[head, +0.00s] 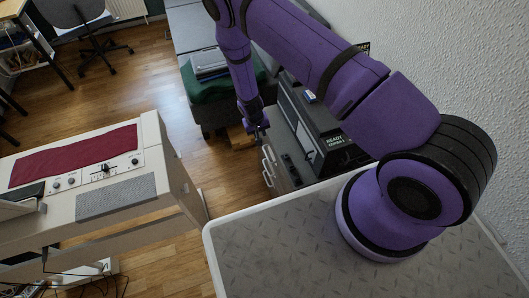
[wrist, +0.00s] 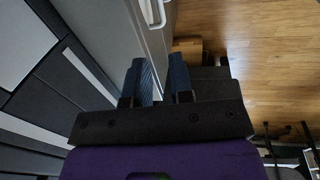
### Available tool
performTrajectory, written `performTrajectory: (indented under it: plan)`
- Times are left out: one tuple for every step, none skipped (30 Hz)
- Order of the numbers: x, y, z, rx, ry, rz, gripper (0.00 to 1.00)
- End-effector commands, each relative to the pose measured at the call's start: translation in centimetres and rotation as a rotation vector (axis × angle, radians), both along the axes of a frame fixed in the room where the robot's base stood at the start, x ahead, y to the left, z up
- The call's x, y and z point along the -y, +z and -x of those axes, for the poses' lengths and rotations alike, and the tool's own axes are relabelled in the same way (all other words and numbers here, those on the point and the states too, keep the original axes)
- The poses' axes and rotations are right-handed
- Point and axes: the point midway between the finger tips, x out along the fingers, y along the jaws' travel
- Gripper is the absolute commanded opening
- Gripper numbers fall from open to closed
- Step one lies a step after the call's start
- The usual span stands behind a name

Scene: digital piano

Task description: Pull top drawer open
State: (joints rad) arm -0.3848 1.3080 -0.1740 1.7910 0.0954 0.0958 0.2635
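A grey drawer cabinet (head: 287,176) stands beyond the white textured surface, with pale bar handles (head: 267,161) on its left-facing front. The drawers look shut, though the front is seen at a steep angle. My gripper (head: 258,129) hangs near the upper front edge of the cabinet, close to the handles. The pale handles (wrist: 152,12) show ahead of the fingers, near the top edge, on the grey drawer front (wrist: 157,43). I see no contact between fingers and handle.
Dark equipment (head: 316,128) stands on the cabinet. A green cushioned seat (head: 216,88) with grey items is behind the gripper. A cream console with a red cloth (head: 75,155) stands at left. Wooden floor (head: 222,165) lies open between console and cabinet.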

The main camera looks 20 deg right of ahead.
Motion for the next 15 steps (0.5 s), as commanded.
performTrajectory:
  plan:
    - [0.2,-1.4,0.6,-0.006,0.004,0.007,0.21]
    - [0.2,-1.9,0.8,-0.007,0.006,0.01,0.21]
    - [0.3,-2.5,1.1,-0.01,0.007,0.013,0.21]
    - [0.4,-2.8,1.2,-0.01,0.007,0.014,0.21]
    - [0.4,-3.1,1.3,-0.01,0.008,0.015,0.21]
    - [0.4,-3.4,1.4,-0.01,0.009,0.017,0.21]
    - [0.5,-3.6,1.5,-0.011,0.009,0.017,0.21]
    - [0.5,-3.8,1.5,-0.011,0.009,0.017,0.21]
    - [0.5,-4.0,1.5,-0.011,0.009,0.018,0.21]
    - [0.6,-4.2,1.5,-0.011,0.009,0.018,0.21]
    - [0.6,-4.5,1.5,-0.011,0.009,0.018,0.21]
    - [0.7,-4.9,1.6,-0.011,0.009,0.018,0.21]
    - [0.8,-5.3,1.6,-0.012,0.009,0.018,0.21]
    - [0.9,-5.8,1.6,-0.011,0.009,0.017,0.21]
    - [1.0,-6.4,1.6,-0.012,0.009,0.017,0.21]
